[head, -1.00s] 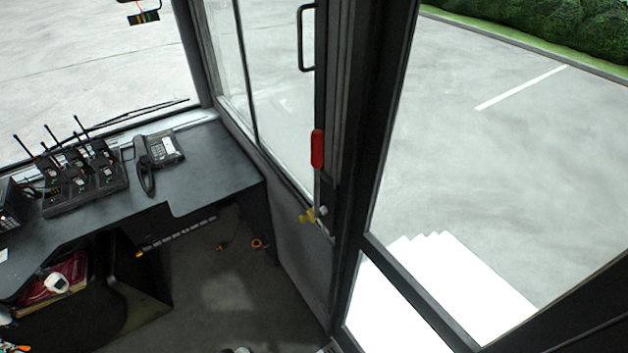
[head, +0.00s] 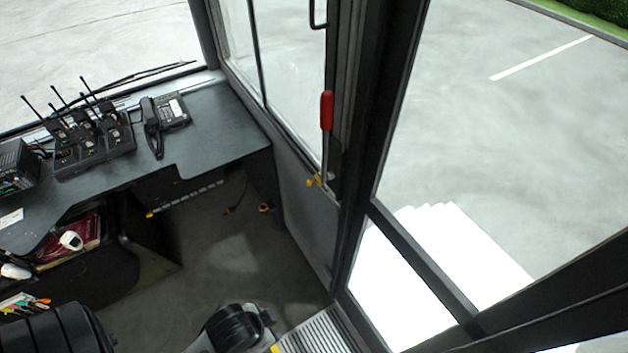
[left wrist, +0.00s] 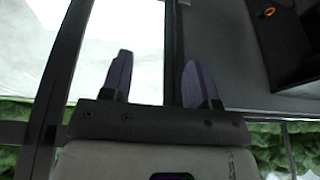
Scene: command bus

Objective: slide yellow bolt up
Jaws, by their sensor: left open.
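The yellow bolt (head: 315,181) is a small piece low on the dark door post in the head view, below the red handle (head: 326,111). It is too small for its exact position to be told. My left gripper (left wrist: 158,78) shows in the left wrist view with its two purple-grey fingers apart and nothing between them. The bolt cannot be made out in that view. The left fingertips are not seen in the head view, so their distance to the bolt cannot be told. My right gripper is not in view.
A dark desk (head: 215,135) with several radios in a charger (head: 95,145) and a phone (head: 170,110) stands at the left. A glazed door frame (head: 425,265) stands at the right. The floor (head: 225,260) below the bolt is largely clear.

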